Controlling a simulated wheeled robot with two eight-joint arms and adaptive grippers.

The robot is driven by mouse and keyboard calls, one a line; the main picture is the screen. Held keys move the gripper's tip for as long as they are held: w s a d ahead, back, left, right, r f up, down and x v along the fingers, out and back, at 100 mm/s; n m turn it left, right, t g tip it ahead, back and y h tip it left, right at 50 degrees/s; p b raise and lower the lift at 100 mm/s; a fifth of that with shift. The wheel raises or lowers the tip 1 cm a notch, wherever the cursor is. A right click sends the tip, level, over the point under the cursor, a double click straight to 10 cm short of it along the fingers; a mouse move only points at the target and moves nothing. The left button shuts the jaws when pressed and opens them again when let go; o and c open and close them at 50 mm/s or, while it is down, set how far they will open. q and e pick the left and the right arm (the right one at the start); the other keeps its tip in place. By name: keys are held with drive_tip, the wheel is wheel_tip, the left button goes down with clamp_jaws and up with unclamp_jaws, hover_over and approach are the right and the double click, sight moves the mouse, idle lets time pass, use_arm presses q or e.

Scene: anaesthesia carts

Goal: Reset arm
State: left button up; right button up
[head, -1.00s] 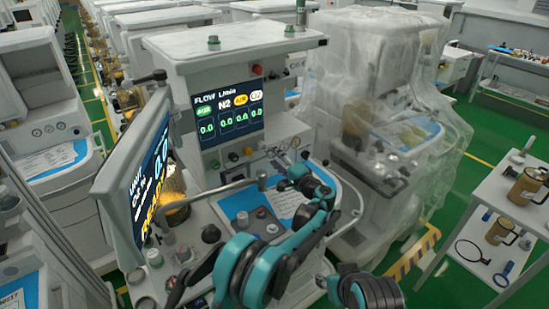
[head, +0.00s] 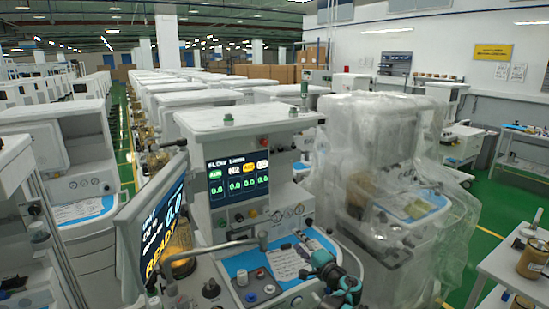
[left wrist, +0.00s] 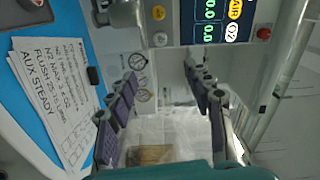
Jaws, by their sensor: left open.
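The anaesthesia cart (head: 225,125) in front of me has a lit flow screen (head: 238,178) and a tilted monitor (head: 163,225) on its left. My left gripper (head: 307,250) is low in the head view, in front of the cart's work surface, with part of its teal arm showing. In the left wrist view, its two dark fingers (left wrist: 160,88) are spread apart with nothing between them. They point toward the cart's panel and gauges. A printed card (left wrist: 55,95) on a blue mat lies to the left there. My right gripper is not in view.
A plastic-wrapped cart (head: 375,150) stands close to the right. A white table (head: 505,265) with a gold canister (head: 532,258) is at the lower right. Rows of carts stand behind and to the left. Green floor shows between the wrapped cart and that table.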

use_arm(q)
drive_tip(key=s+a+r+n+g+h, duration=0.1)
drive_tip(key=s+a+r+g, duration=0.1)
drive_tip(key=a, duration=0.4)
drive_tip(key=s+a+r+n+g, duration=0.1)
drive_tip(key=s+a+r+g, duration=0.15)
drive_tip(key=a, duration=0.45)
drive_tip(key=s+a+r+n+g+h, duration=0.1)
drive_tip(key=s+a+n+g+h, duration=0.15)
drive_tip(key=s+a, duration=0.9)
drive_tip(key=s+a+f+n+h, duration=0.1)
drive_tip(key=s+f+n+h, duration=0.1)
drive_tip(key=s, duration=1.2)
drive_tip(key=s+f+n+g+h, duration=0.1)
drive_tip(key=s+f+n+h, duration=0.2)
drive_tip(key=s+f, duration=0.4)
drive_tip(key=s+n, duration=0.1)
drive_tip(key=s, duration=0.6)
drive_tip(key=shift+s+a, duration=0.2)
drive_tip(key=shift+a, duration=0.15)
drive_tip(key=shift+h, duration=0.25)
